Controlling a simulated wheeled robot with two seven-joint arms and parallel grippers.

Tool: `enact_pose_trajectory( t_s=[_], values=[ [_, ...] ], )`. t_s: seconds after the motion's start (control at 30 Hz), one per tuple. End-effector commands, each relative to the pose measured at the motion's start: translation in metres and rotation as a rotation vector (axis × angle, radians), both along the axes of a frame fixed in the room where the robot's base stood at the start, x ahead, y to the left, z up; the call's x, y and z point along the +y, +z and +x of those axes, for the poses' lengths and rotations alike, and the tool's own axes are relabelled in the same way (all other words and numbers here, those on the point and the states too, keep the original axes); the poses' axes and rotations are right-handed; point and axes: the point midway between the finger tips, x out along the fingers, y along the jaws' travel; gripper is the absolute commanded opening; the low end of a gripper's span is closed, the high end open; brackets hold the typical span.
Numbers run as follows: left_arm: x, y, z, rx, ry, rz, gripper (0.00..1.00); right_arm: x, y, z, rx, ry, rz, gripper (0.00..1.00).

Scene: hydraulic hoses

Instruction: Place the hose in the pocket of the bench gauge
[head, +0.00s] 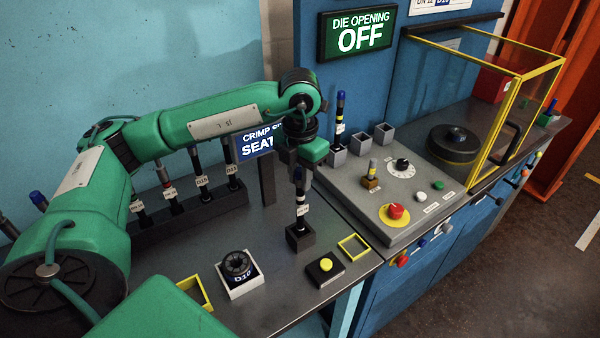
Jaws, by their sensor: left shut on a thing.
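My left gripper (301,171) points straight down and is shut on a dark hose (301,195) with a white tag. The hose hangs upright, its top hidden by the gripper. Its lower end meets the top of a small dark square block (299,238) on the bench, which looks like the gauge pocket. I cannot tell how deep the hose end sits in it. My right gripper is not in view.
A rack (190,208) with several tagged hoses stands behind. A D10 die (238,264), a yellow-button box (325,271) and yellow frames (354,247) lie near the front edge. The control panel (385,190) and yellow-framed guard (500,120) are right.

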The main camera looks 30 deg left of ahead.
Motion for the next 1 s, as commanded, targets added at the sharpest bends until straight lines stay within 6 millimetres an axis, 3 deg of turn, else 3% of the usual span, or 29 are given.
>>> enact_pose_trajectory(
  t_s=[0.27,0.3,0.4,0.8,1.0],
  values=[
    [0.0,-0.004,0.0,-0.001,0.0,-0.001,0.0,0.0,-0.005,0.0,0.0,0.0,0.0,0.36],
    [0.0,-0.003,0.0,0.0,0.0,0.0,0.28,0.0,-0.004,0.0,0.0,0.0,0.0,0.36],
    [0.0,-0.002,0.0,0.0,0.0,-0.001,0.44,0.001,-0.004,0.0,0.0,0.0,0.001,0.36],
    [0.0,0.004,0.0,-0.002,0.0,-0.001,0.44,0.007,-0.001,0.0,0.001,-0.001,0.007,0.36],
    [-0.001,0.04,0.001,-0.007,0.0,-0.003,0.44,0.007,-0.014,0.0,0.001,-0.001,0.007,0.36]
  ],
)
